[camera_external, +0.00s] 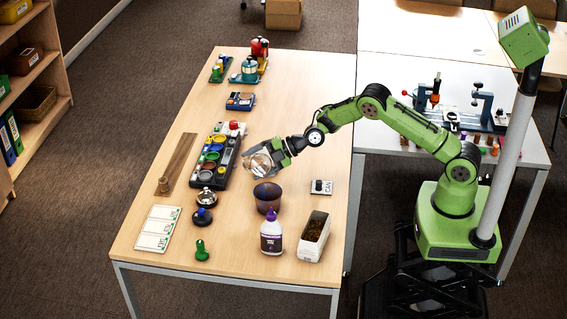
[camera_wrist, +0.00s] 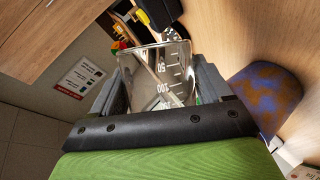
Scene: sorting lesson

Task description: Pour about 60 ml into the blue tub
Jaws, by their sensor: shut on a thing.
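My gripper (camera_external: 267,155) is shut on a clear beaker (camera_external: 257,165) and holds it above the table. In the wrist view the beaker (camera_wrist: 160,80) sits between both fingers of my gripper (camera_wrist: 160,92), with white volume marks on its wall. It looks tilted in the external view; I cannot make out how much liquid is in it. The blue tub (camera_external: 267,199), dark with brownish patches, stands upright on the table, just in front of the beaker and apart from it. In the wrist view the tub (camera_wrist: 268,95) is right of the gripper, its inside hidden.
A white bottle with a purple cap (camera_external: 271,240) and a white bin with brown contents (camera_external: 304,247) stand near the tub. A dark tray of coloured bowls (camera_external: 228,171) lies left of the beaker. A CAN sign (camera_external: 321,187) stands right. The table's right rear (camera_external: 310,90) is clear.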

